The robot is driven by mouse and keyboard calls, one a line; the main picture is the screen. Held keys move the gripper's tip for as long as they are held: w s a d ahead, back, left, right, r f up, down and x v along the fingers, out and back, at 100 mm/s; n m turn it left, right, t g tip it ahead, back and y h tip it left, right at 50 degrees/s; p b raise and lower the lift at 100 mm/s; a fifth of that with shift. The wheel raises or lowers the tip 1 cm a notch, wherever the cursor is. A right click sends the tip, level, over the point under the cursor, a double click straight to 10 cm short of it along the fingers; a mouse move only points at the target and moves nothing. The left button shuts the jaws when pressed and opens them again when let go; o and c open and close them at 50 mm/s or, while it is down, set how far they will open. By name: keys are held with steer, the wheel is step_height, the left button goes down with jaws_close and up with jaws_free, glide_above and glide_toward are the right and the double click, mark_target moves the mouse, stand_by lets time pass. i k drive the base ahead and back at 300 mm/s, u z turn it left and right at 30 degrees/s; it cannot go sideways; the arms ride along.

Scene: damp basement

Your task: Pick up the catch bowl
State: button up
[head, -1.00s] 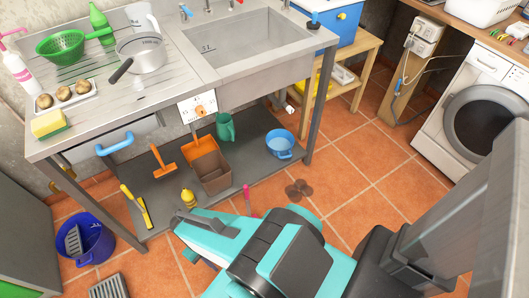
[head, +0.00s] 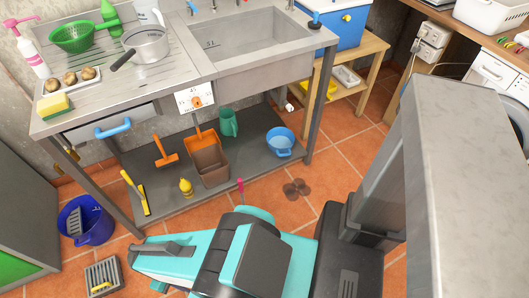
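A light blue bowl (head: 280,142), which looks like the catch bowl, stands upright on the grey lower shelf (head: 250,172) under the sink, near the shelf's right end. It looks empty, and nothing touches it. My teal and dark arm crosses the bottom of the head view, in front of the shelf and apart from the bowl.
A table leg (head: 321,100) stands right of the bowl. A blue bucket (head: 86,222) stands left.

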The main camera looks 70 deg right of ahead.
mark_target(280, 140)
steer(key=u, duration=0.7)
steer(key=k, duration=0.4)
steer(key=u, duration=0.95)
steer(key=k, duration=1.5)
steer(key=z, duration=0.85)
steer(key=k, duration=0.85)
steer(key=z, duration=0.1)
